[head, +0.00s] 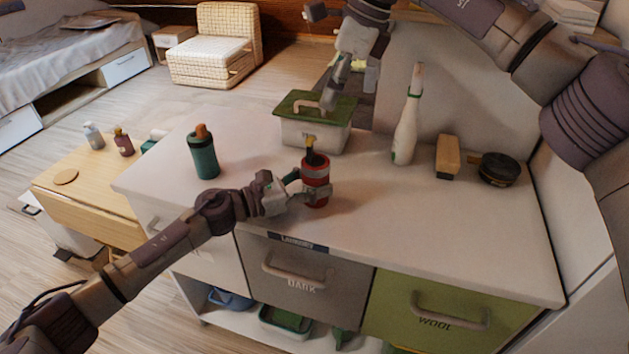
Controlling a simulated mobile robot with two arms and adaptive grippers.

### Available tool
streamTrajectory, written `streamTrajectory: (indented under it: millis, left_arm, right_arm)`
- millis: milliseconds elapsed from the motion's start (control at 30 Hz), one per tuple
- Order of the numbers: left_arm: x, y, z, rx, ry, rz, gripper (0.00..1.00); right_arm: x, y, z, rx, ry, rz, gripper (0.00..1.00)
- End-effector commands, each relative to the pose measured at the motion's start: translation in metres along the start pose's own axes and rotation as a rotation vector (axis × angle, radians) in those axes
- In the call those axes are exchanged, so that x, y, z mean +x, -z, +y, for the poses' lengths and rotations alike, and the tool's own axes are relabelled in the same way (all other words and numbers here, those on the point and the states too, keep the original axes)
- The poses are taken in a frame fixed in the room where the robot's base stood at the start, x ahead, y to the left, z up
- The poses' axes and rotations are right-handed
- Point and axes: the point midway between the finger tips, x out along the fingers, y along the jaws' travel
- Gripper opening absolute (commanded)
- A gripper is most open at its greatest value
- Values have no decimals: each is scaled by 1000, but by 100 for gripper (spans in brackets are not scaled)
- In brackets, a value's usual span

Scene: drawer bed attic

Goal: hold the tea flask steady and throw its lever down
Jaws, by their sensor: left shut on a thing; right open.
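A red flask (314,193) stands upright on the white counter and appears to be the tea flask. A dark lever with a yellow part (311,150) stands up at its top. My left gripper (312,184) comes in from the left and is shut around the flask's body; its fingers hide part of the red side. My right gripper (333,95) is open and empty, above and behind the flask, in front of the green-lidded box in the picture. A second, green flask (204,157) with an orange top stands apart to the left.
The white box with green lid (288,132) stands close behind the red flask. A white spray-shaped bottle (407,130), wooden brush or block (447,158) and black round tin (498,170) stand to the right. The counter's front (420,235) is clear.

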Motion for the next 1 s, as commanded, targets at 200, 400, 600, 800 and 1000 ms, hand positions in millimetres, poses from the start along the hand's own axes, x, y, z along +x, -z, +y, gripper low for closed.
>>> streamTrajectory:
  millis: [200,400,600,800,1000]
  left_arm:
    - [0,0,0,0,-1,0,18]
    - [0,0,0,0,-1,0,18]
    - [0,0,0,0,0,0,18]
    - [0,0,0,0,0,0,18]
    - [0,0,0,0,-1,0,18]
  right_arm:
    - [1,1,1,12,4,-3,48]
    - [3,10,7,129,46,-33,48]
    - [15,11,8,165,60,-42,48]
    - [52,9,6,164,58,-41,48]
    - [91,8,3,164,58,-41,48]
